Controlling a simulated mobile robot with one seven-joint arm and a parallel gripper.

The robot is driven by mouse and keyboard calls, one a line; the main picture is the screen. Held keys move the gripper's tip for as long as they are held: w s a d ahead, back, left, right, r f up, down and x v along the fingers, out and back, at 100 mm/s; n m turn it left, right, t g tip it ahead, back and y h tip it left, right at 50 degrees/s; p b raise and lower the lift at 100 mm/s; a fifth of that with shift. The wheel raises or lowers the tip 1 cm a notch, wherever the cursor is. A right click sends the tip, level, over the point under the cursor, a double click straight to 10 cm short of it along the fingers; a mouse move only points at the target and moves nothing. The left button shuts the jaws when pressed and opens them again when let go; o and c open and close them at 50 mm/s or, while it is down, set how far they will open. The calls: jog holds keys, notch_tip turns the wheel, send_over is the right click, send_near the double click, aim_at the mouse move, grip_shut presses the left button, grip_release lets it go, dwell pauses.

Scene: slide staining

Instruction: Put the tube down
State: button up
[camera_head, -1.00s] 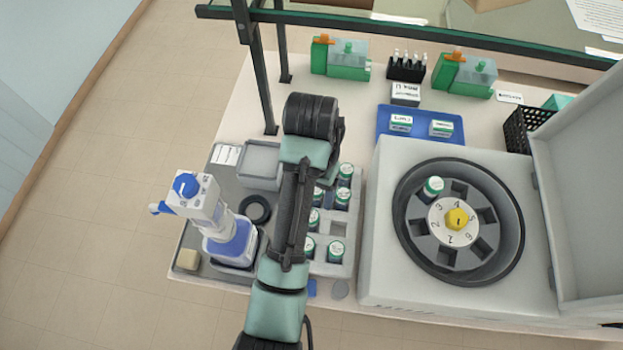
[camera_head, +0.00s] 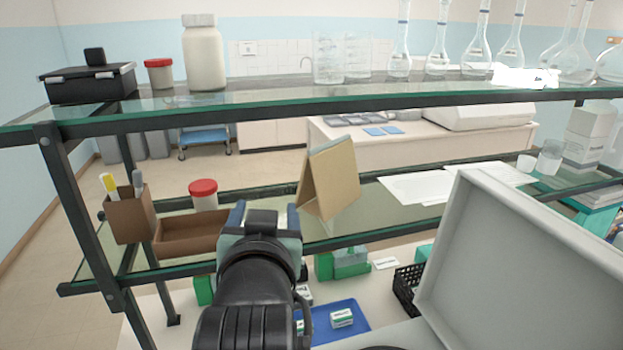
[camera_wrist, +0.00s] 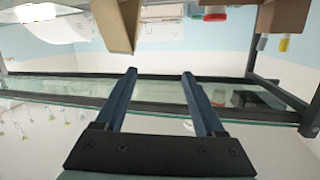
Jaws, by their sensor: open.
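No tube can be made out in either current view. The tube rack is out of view, and the centrifuge shows only in part: its raised grey lid (camera_head: 500,262) stands at the lower right.
The shelf (camera_head: 390,215) holds a brown folded card stand (camera_head: 330,180), a red-lidded jar (camera_head: 203,194) and a pen holder (camera_head: 131,213). Glassware lines the upper shelf (camera_head: 400,96). Below are a blue tray (camera_head: 355,308) and a black basket (camera_head: 408,288).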

jog(key=s+d+r+t, duration=0.2)
jog(key=s+r, duration=0.3)
jog(key=r, duration=0.4)
jog(key=s+d+r+t+h, duration=0.1)
jog(key=s+d+r+t, duration=0.1)
jog(key=s+r+t, duration=0.3)
jog(key=s+d+r+t, duration=0.2)
jog(key=s+r+t, duration=0.2)
jog(key=r, duration=0.8)
jog(key=shift+s+r+h, duration=0.4)
jog(key=shift+s, duration=0.75)
notch_tip(320, 180, down, 7)
jog(key=b, duration=0.6)
jog(key=shift+b, duration=0.4)
jog(key=shift+a, duration=0.1)
